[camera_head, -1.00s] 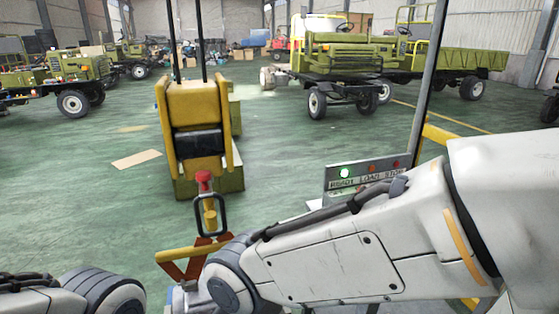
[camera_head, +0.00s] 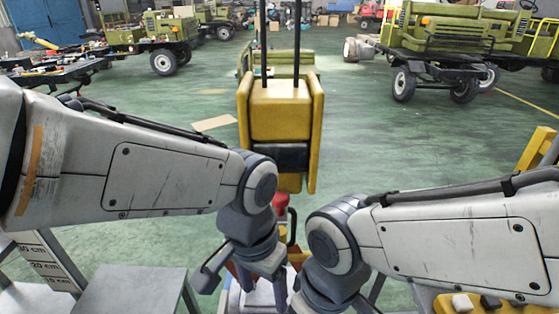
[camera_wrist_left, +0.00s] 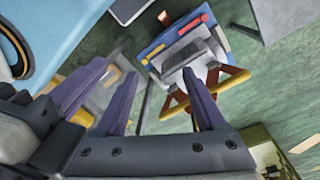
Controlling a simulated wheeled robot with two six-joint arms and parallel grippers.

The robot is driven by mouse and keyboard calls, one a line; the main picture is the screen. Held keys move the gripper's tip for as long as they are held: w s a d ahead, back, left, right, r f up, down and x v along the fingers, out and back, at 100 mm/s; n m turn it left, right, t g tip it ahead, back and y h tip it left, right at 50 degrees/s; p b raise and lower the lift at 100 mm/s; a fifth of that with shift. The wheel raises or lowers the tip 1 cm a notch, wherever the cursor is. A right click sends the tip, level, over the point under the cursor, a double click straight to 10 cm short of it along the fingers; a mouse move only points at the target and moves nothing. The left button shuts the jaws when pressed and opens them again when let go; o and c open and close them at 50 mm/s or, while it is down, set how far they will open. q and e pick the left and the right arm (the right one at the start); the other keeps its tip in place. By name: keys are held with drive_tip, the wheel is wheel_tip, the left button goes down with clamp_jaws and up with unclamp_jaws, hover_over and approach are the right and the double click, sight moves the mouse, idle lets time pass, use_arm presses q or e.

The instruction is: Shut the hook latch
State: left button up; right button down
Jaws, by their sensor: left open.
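I cannot make out a hook latch in either current view. My left gripper (camera_head: 240,284) hangs low in the middle of the head view, in front of the yellow machine (camera_head: 283,115). In the left wrist view its two purple fingers (camera_wrist_left: 145,75) stand wide apart with nothing held between them. Beyond the fingertips is a blue tray (camera_wrist_left: 158,47) with a grey block on it, beside yellow bars and a red frame (camera_wrist_left: 236,80). My right gripper (camera_head: 325,296) is beside the left one; its fingers are cut off by the bottom edge.
A red knob (camera_head: 281,201) and dark loop stand between my two wrists, partly hidden. A grey platform (camera_head: 130,290) is at lower left and a yellow control box (camera_head: 455,301) at lower right. Green trucks (camera_head: 450,45) stand farther back; the green floor between is mostly open.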

use_arm(q)
wheel_tip(320, 180, up, 19)
drive_tip(key=n+p, duration=0.2)
drive_tip(key=p, duration=1.1)
hover_over(281, 196)
drive_tip(key=shift+y, duration=0.4)
wheel_tip(281, 196, down, 10)
drive_tip(key=p, duration=0.3)
drive_tip(key=shift+s+f, duration=0.1)
drive_tip(key=shift+f, duration=0.15)
drive_tip(key=shift+c, duration=0.3)
clamp_jaws()
